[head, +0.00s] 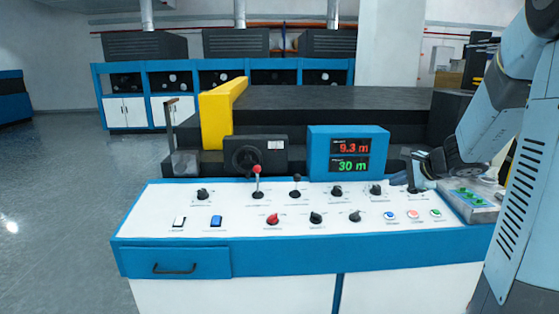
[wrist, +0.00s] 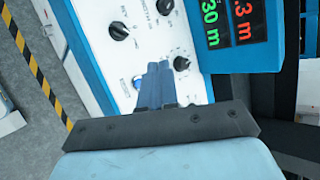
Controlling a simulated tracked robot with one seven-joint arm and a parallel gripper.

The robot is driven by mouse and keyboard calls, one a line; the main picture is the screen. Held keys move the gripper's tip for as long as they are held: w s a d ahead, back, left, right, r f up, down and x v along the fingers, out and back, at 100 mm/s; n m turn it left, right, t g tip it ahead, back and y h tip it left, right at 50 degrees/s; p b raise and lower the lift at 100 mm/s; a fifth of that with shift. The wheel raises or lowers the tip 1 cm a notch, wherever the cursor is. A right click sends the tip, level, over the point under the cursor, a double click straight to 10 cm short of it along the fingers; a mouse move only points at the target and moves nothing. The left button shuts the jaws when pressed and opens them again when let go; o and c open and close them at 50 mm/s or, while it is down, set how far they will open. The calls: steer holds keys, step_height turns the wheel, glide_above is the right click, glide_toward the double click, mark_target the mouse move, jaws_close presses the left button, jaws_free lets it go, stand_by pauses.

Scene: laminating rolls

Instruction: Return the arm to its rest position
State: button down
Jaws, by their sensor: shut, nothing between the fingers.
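My arm (head: 480,125) is at the right of the head view, bent down over the right end of the control panel (head: 150,220). My gripper (head: 405,178) is above the panel's right part, close to the knobs right of the display; whether it touches anything there I cannot tell. In the wrist view my gripper (wrist: 161,68) shows two blue fingers pressed together with nothing between them. A black knob (wrist: 181,63) lies just right of the fingertips.
The blue display (head: 347,152) reads 9.3 m and 30 m, left of my gripper. Levers (head: 257,180) and a yellow post (head: 215,118) stand farther left. Open floor (head: 60,200) lies left of the desk.

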steer(key=s+a+r+n+g, duration=0.2)
steer(key=s+a+r+n, duration=0.25)
steer(key=s+a, duration=0.3)
steer(key=s+a+r+n+g+h, duration=0.1)
steer(key=s+a+n+h, duration=0.1)
steer(key=s+n, duration=0.4)
steer(key=s+a+r+n+h, duration=0.1)
steer(key=s+n, duration=0.6)
steer(key=s, duration=0.8)
steer(key=shift+a+r+g+h, duration=0.35)
steer(key=shift+g+h, duration=0.05)
steer(key=shift+h, duration=0.4)
